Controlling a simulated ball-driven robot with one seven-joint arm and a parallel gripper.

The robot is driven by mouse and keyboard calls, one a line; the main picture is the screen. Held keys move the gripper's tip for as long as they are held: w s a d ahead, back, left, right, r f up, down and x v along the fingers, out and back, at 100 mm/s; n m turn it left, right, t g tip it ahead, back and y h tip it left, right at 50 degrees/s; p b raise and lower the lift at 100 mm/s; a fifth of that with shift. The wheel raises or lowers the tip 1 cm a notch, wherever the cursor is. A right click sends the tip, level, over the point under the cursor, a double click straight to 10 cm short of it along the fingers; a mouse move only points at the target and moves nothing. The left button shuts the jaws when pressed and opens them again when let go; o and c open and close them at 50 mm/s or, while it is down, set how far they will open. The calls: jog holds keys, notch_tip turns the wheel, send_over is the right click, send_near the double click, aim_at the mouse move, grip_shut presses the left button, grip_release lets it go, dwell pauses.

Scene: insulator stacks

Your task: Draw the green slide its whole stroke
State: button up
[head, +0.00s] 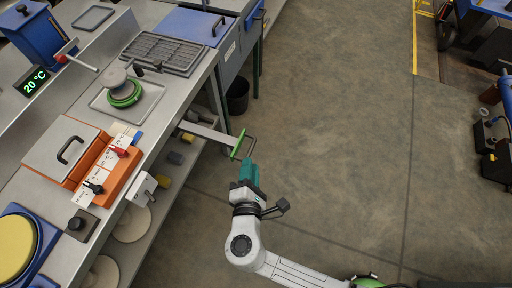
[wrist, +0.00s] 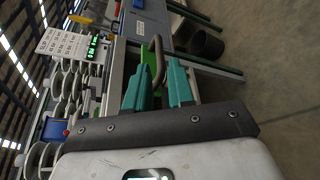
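The green slide (head: 238,145) is a green front plate on a flat pale bar that sticks out from the bench's front side. A bent grey handle stands out from the plate. In the wrist view the green plate (wrist: 150,56) is partly hidden by a finger, and the handle (wrist: 158,62) lies between the fingertips. My gripper (head: 249,162) has teal fingers and is at the handle's near end. In the wrist view my gripper (wrist: 160,72) has its fingers apart, with gaps beside the handle. Whether either finger touches it I cannot tell.
The steel bench (head: 172,100) holds a green-ringed insulator (head: 123,94), an orange switch box (head: 118,170) and a yellow round plate (head: 15,248). Discs lie on the shelf below. A dark bin (head: 237,96) stands beyond the slide.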

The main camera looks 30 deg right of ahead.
aim_at(251, 148)
jog(key=x, duration=0.7)
jog(key=shift+w+d+f, duration=0.1)
jog(key=shift+w+d, duration=0.05)
jog(key=shift+w, duration=0.05)
grip_shut()
